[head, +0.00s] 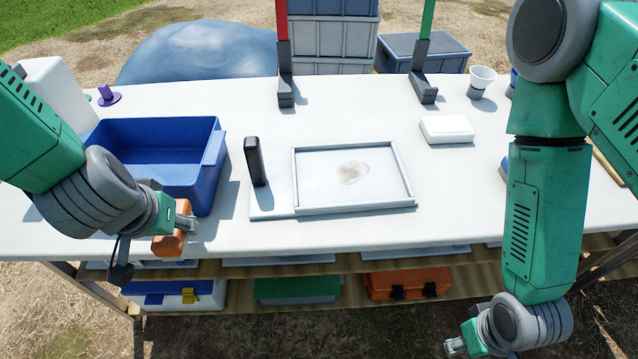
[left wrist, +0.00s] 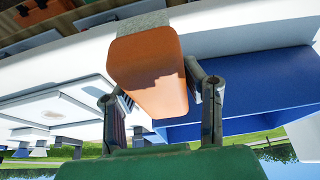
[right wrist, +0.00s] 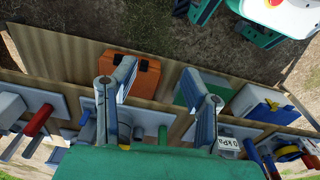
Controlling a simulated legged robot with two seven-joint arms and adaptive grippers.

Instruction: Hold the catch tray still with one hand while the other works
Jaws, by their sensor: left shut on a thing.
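The catch tray (head: 403,164), shallow and pale grey with a raised rim, lies flat on the white table. A brownish wet patch shows on its floor, and a black upright handle (head: 255,161) stands at its left side. My left gripper (head: 184,229) is shut on an orange block (head: 171,244) with a grey end, at the table's front edge left of the tray and apart from it. The orange block also shows between the fingers in the left wrist view (left wrist: 150,75). My right gripper (right wrist: 158,75) is open and empty, low in front of the table; no hand touches the tray.
A blue bin (head: 150,130) stands left of the tray. A white box (head: 447,130) and a white cup (head: 482,80) are at the right. Red (head: 282,30) and green (head: 427,25) posts rise at the back. A lower shelf holds an orange case (head: 405,284).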

